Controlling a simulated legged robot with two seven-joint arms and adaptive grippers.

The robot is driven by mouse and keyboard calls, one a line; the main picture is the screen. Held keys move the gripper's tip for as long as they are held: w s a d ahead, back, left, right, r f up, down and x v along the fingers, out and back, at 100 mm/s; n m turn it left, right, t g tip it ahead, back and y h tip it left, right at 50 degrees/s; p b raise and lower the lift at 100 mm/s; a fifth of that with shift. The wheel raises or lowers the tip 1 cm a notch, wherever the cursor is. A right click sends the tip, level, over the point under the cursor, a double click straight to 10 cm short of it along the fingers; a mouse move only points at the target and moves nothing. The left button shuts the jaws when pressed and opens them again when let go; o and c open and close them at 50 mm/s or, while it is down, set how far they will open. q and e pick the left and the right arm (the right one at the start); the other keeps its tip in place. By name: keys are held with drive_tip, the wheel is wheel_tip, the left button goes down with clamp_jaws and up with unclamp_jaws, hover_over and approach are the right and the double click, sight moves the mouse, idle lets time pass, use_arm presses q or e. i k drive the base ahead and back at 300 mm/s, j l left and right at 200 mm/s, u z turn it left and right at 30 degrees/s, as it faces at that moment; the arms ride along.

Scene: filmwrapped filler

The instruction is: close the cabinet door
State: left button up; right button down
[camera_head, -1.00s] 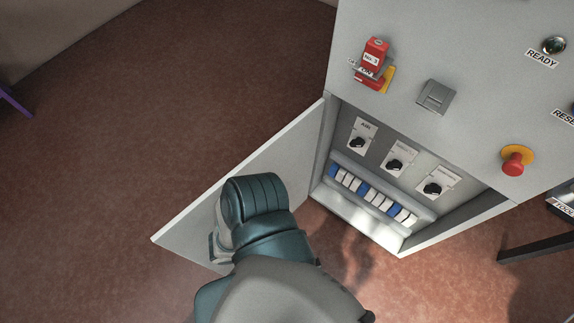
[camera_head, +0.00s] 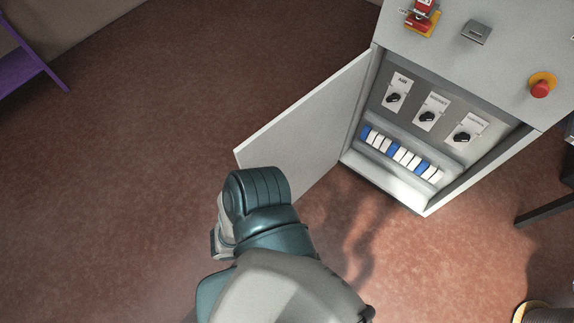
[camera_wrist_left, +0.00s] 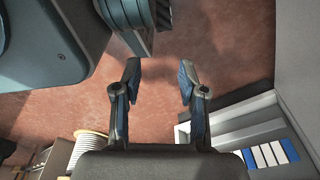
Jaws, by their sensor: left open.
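The cabinet (camera_head: 410,190) stands at the upper right in the head view, with its light grey door (camera_head: 310,125) swung wide open to the left. Inside the opening are several black rotary knobs and a row of blue and white switches (camera_head: 400,153). My left gripper (camera_wrist_left: 160,80) is open and empty in the left wrist view, with reddish floor behind its fingers. The switches (camera_wrist_left: 270,154) show at the lower right there. In the head view a teal and grey arm of mine overlaps the door's lower left corner; no gripper fingers show. I cannot tell whether it touches the door.
A red emergency button (camera_head: 540,88) and a red switch handle (camera_head: 421,14) sit on the cabinet's upper face. A purple frame (camera_head: 25,62) stands at the upper left. A dark bar (camera_head: 545,208) is at the right. A pale ribbed spool (camera_wrist_left: 88,147) lies lower left. Floor left is clear.

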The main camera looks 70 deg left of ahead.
sight(305, 141)
drive_tip(key=k+j, duration=0.4)
drive_tip(key=k, duration=0.15)
drive_tip(key=k+j, duration=0.35)
drive_tip(key=k, duration=0.25)
drive_tip(key=k+j, duration=0.1)
drive_tip(key=j, duration=1.55)
